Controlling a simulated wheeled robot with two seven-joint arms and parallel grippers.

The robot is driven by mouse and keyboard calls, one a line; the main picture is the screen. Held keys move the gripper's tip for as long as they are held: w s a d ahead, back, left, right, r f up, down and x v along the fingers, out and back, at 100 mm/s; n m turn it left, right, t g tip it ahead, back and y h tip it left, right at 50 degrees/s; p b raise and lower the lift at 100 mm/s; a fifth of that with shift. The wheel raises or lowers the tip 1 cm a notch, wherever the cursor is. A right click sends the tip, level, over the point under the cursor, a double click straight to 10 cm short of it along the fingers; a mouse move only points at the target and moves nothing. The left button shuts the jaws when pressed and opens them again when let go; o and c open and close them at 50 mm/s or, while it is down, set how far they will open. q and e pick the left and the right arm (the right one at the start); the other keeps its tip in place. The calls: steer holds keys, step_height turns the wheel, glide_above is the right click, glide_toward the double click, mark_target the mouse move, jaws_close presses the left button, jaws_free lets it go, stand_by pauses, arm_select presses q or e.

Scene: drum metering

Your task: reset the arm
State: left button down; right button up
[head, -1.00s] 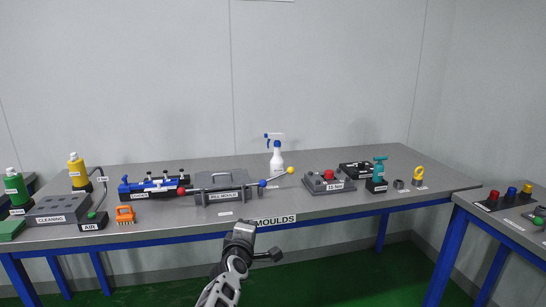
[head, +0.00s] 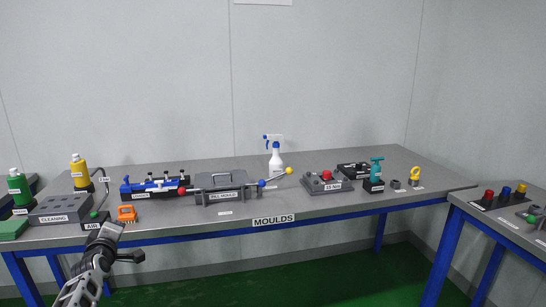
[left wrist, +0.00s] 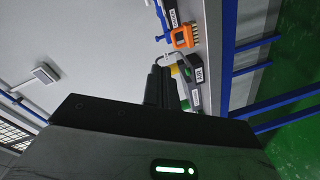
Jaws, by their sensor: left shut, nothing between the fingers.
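My left arm comes in at the lower left of the head view, in front of the moulds table (head: 330,213). Its gripper (head: 112,226) is at the table's front edge, just below the AIR block (head: 92,222), which it partly overlaps in the picture. The left gripper is shut and empty. In the left wrist view the dark gripper (left wrist: 165,88) points toward the table edge, with the orange brush (left wrist: 183,37) beyond it. My right gripper is in neither view.
The table bears the grey CLEANING block (head: 60,208), the orange brush (head: 127,213), the pill mould (head: 224,184), a white spray bottle (head: 275,160) and a teal-topped device (head: 375,176). A second table with coloured knobs (head: 505,192) stands at right. The green floor (head: 330,280) in front is clear.

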arm_select(q)
steer(key=s+a+r+g+y, duration=0.1)
steer(key=s+a+r+y, duration=0.3)
steer(key=a, duration=0.7)
steer(key=s+a+r+y, duration=0.1)
steer(key=s+a+r, duration=0.4)
steer(key=a, duration=0.7)
steer(key=s+d+f+m+g+h, duration=0.1)
steer(key=s+d+f+m+h, duration=0.2)
steer(key=s+d+f+m, duration=0.4)
steer(key=s+d+f+m+g+h, duration=0.1)
steer(key=s+d+f+m+h, duration=0.2)
steer(key=d+f, duration=0.6)
steer(key=s+d+f+m+g+h, duration=0.1)
steer(key=s+d+f+m+h, duration=0.1)
steer(key=s+d+f+m, duration=0.45)
steer(key=s+d+f+m+g+h, duration=0.2)
steer(key=s+d+f+m, duration=0.15)
steer(key=s+d, duration=0.55)
steer(key=s+d+f+m+g+h, duration=0.1)
steer(key=s+d+f+m+h, duration=0.2)
steer(key=s+d, duration=0.5)
steer(key=d+n, duration=0.5)
steer(key=d, duration=0.5)
steer(key=shift+w+d+n+t+y, duration=0.3)
steer(key=shift+d+t+y, duration=0.05)
steer(key=shift+t+y, duration=0.05)
